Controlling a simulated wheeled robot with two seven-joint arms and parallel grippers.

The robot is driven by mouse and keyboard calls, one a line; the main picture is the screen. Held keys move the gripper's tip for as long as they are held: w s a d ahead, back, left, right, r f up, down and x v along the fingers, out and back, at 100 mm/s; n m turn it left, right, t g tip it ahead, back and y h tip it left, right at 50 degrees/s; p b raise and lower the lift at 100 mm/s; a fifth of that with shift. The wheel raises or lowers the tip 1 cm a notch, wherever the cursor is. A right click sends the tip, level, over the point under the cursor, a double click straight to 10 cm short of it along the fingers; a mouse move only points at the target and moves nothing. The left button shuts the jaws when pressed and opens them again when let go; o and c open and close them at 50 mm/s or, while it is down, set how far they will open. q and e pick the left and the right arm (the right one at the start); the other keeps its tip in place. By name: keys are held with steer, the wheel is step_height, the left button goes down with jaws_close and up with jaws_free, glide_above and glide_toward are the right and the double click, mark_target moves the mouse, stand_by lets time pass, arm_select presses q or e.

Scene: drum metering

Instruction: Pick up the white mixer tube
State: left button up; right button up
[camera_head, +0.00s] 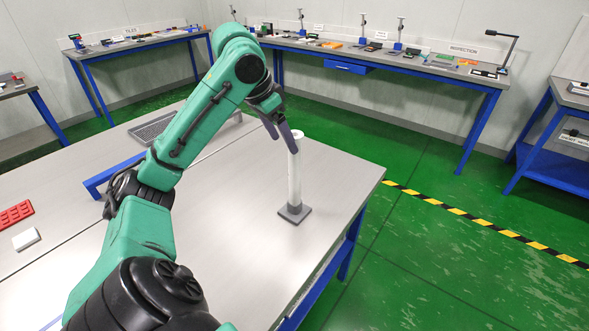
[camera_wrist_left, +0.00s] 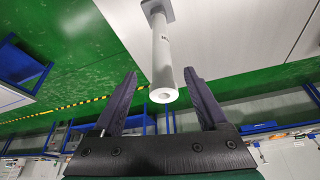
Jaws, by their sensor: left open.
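The white mixer tube (camera_head: 294,172) stands upright on a dark square base (camera_head: 295,213) near the right edge of the table in the head view. In the left wrist view the tube (camera_wrist_left: 162,62) has its open end toward the camera. My left gripper (camera_head: 282,138) is at the top of the tube. I cannot tell whether a finger touches the tube. My right gripper is not in view.
The grey table (camera_head: 240,190) has clear space around the tube's base. A red tray (camera_head: 14,215) and a white block (camera_head: 26,239) lie at the left. A dark grid tray (camera_head: 152,128) lies behind my arm. The table's right edge is close to the tube.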

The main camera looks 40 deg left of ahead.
mark_target(294, 160)
arm_select(q)
steer(key=p+x, duration=0.1)
steer(key=x, duration=0.8)
steer(key=shift+w+a+f, duration=0.1)
steer(key=shift+w, duration=0.05)
steer(key=shift+w+f, duration=0.1)
steer(key=shift+f, duration=0.05)
steer(key=c, duration=1.1)
jaws_close()
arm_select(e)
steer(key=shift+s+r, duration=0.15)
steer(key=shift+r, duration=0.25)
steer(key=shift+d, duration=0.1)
